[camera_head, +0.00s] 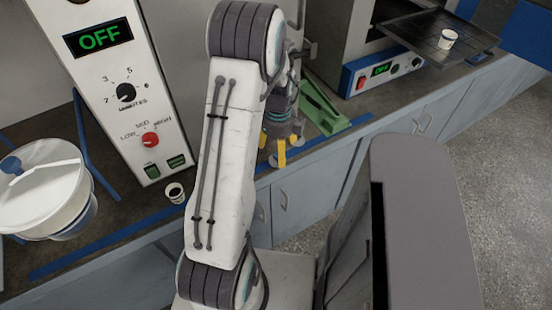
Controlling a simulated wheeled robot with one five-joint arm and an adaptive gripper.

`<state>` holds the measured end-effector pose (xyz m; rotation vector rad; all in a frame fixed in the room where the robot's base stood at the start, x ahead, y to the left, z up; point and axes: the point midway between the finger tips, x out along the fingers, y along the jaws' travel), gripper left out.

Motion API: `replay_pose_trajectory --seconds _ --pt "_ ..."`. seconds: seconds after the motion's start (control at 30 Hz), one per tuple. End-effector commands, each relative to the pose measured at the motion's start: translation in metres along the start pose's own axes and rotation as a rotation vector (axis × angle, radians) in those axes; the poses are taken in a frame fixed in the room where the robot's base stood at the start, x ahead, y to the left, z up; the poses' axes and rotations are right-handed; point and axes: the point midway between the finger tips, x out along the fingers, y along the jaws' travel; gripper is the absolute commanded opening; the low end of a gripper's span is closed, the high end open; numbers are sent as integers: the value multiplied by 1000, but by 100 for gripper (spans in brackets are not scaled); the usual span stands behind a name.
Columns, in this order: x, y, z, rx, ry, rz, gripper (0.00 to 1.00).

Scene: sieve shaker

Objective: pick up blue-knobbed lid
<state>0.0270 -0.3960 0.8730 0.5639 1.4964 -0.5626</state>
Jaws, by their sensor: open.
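The blue-knobbed lid (48,190) is at the left edge of the head view. It is a wide white disc with a blue knob (11,165) on its upper left part. It appears to sit on top of a round white container (78,222), whose side shows below it. My gripper (279,149) is right of the middle, behind my arm, far to the right of the lid. Its yellow-tipped fingers are apart and point down over the counter's front edge. I see nothing between them. My arm hides part of the gripper.
A tall white machine (104,85) reading OFF stands right of the lid. A small cup (175,193) is at its foot. A green rack (318,105) lies behind my gripper. An oven (360,75) and a dark tray (415,42) with a cup (447,39) are farther right.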

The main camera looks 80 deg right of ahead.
Motion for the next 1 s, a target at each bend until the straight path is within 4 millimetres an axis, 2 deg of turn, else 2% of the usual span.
replay_pose_trajectory --seconds 0.4,0.6,0.83,1.0 --pt "43 -2 1 -1 1 2 79" --pt "51 -2 1 -1 0 0 79" --pt "51 -2 1 -2 0 0 78" --pt "50 -2 1 -2 0 0 63"
